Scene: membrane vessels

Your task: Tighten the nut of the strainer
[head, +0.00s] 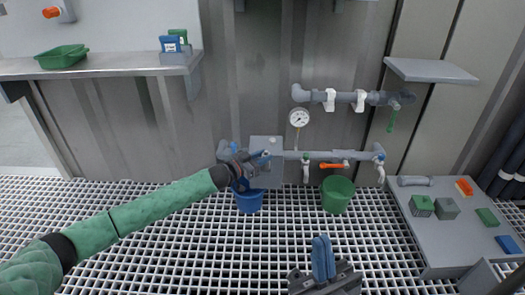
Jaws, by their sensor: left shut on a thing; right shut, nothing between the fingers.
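My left gripper (262,157) is at the left part of the lower grey pipe (300,155), in front of a grey plate (265,143) on the wall. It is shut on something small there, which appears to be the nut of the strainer. The gripper and wrist hide most of the strainer and the nut, so I cannot tell how the nut sits. My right gripper (323,258) is shut and empty, low in the middle over the grating, well away from the pipe.
A blue bucket (249,202) stands below my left gripper, and a green bucket (337,196) stands to its right. An orange-handled valve (332,165) and a gauge (299,119) are on the piping. A grey bench (424,243) with small blocks stands at right.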

